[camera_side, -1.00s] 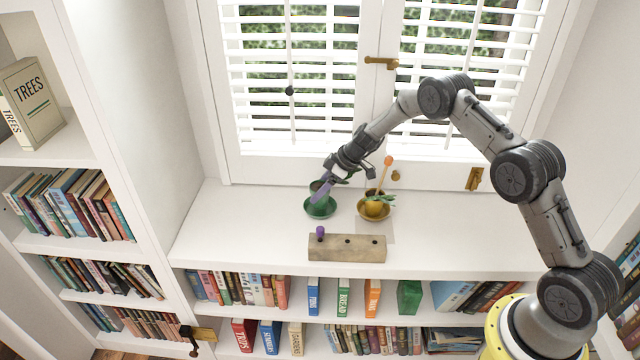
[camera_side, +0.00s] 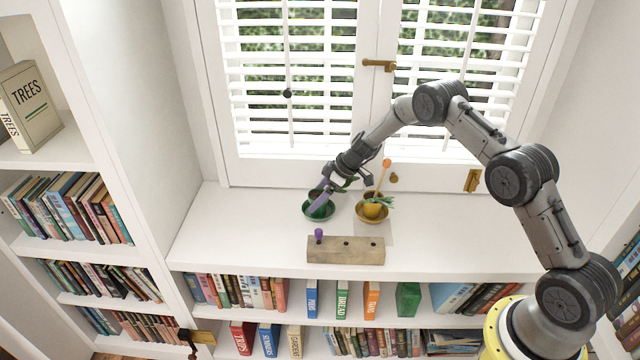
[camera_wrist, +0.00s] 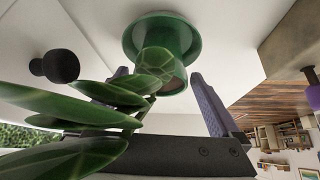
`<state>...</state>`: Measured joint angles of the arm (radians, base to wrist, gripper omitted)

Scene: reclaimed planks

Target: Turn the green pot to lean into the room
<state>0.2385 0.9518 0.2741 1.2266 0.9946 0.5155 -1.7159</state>
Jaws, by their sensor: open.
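The green pot (camera_side: 312,197) stands on its green saucer (camera_side: 320,216) on the white sill, left of the yellow pot. In the wrist view the pot (camera_wrist: 172,80) is seen close, with the saucer (camera_wrist: 135,35) behind it. Its long green leaves (camera_wrist: 70,110) spread to the left in that view, across the near side of my gripper. My gripper (camera_side: 317,204) is open and down at the pot, its purple fingers on either side of pot and plant. In the side view the gripper hides much of the pot. I cannot tell whether the fingers touch it.
The yellow pot (camera_side: 372,211) with an orange-tipped stick stands close on the right. A wooden block (camera_side: 345,252) with a purple peg (camera_side: 319,233) lies in front. The window (camera_side: 290,100) is behind. The sill is clear to the far left and right.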

